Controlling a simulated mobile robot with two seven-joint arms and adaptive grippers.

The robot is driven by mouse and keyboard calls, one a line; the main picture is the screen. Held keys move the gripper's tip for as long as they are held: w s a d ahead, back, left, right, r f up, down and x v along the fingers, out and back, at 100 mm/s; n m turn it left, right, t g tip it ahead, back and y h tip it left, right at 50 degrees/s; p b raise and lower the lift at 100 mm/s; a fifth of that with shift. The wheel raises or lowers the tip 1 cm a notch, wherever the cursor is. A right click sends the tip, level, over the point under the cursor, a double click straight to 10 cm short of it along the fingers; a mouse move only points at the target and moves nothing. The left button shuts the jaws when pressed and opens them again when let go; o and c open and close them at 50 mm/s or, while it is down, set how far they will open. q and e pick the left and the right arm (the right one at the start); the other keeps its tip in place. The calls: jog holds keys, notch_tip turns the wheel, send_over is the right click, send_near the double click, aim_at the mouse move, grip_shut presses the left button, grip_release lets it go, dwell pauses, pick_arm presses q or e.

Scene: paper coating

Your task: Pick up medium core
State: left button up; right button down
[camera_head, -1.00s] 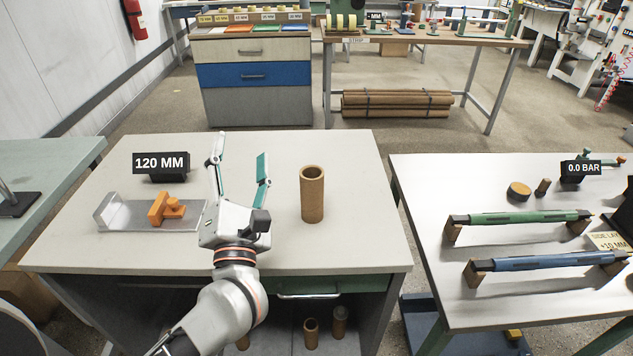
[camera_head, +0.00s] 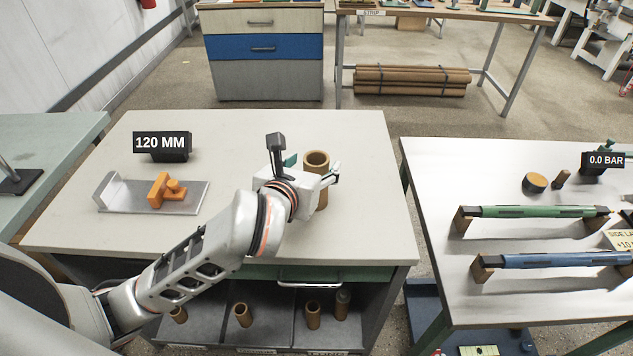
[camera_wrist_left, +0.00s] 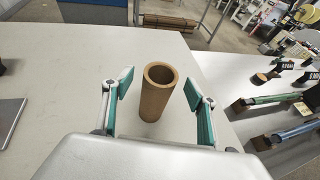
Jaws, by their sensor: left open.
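A brown cardboard core (camera_head: 317,163) stands upright on the light table, partly hidden behind my left gripper in the head view. It also shows in the left wrist view (camera_wrist_left: 157,92), standing between the two green-padded fingers and a little beyond them. My left gripper (camera_head: 312,168) is open; in the left wrist view its fingers (camera_wrist_left: 157,90) are spread to either side of the core, with a gap on each side. Whether this core is the medium one cannot be read here. My right gripper is not in view.
A "120 MM" sign (camera_head: 161,143) and a metal gauge plate (camera_head: 115,197) with an orange slider (camera_head: 166,190) stand on the table's left. More cores (camera_head: 243,315) stand on the shelf below. A right-hand table (camera_head: 430,170) holds green and blue bars.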

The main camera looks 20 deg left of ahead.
aim_at(316, 163)
pick_arm(q)
jog(key=shift+x, duration=1.55)
jog(key=shift+f, duration=0.1)
jog(key=shift+s, duration=0.1)
jog(key=shift+c, duration=0.5)
jog(key=c, duration=1.5)
